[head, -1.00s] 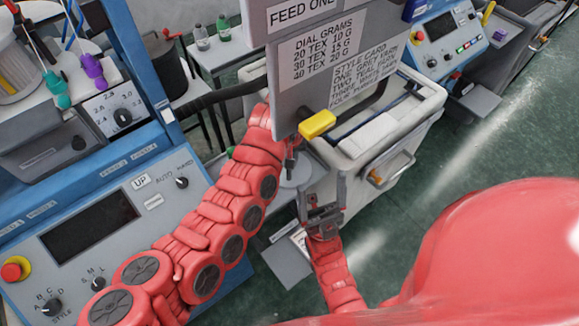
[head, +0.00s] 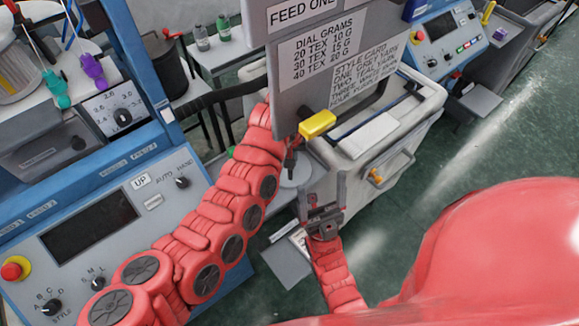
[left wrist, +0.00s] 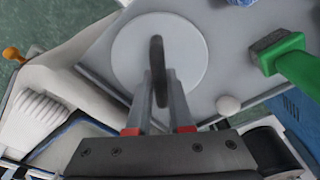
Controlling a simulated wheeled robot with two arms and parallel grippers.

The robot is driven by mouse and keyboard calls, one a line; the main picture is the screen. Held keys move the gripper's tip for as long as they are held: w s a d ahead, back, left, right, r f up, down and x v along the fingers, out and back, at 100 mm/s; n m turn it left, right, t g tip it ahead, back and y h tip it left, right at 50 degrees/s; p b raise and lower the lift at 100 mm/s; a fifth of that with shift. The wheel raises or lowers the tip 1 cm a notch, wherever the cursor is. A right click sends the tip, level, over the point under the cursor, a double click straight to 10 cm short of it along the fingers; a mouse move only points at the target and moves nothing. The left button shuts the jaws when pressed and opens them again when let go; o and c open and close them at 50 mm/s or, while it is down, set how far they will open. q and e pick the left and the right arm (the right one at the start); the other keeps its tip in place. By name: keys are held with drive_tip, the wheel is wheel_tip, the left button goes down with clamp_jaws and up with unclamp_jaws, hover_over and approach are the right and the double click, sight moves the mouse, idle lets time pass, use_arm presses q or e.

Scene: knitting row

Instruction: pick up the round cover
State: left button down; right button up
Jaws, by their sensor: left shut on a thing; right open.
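The round cover (left wrist: 190,45) is a pale flat disc with a dark upright handle (left wrist: 157,55). In the left wrist view it lies on or just above a grey surface. My left gripper (left wrist: 160,85) is shut on the handle, its two fingers either side of it. In the head view the cover (head: 298,174) shows only in part behind my left arm, with my left gripper (head: 290,160) over it. My right gripper (head: 325,192) is open and empty, just in front of and below the cover.
A green-handled brush (left wrist: 292,62) and a small white ball (left wrist: 228,105) lie near the cover. A pale bin (head: 400,135) stands to the right. A hanging sign board (head: 325,75) and a yellow block (head: 317,124) are close above.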

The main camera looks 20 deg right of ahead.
use_arm(q)
drive_tip(key=shift+r, duration=0.15)
idle(0.4)
drive_tip(key=shift+r+b, duration=0.25)
drive_tip(key=shift+b, duration=0.05)
wheel_tip(320, 180, up, 8)
drive_tip(key=b, duration=0.2)
drive_tip(key=shift+w+b, duration=0.1)
drive_tip(key=shift+b, duration=0.2)
drive_tip(key=shift+r, duration=0.65)
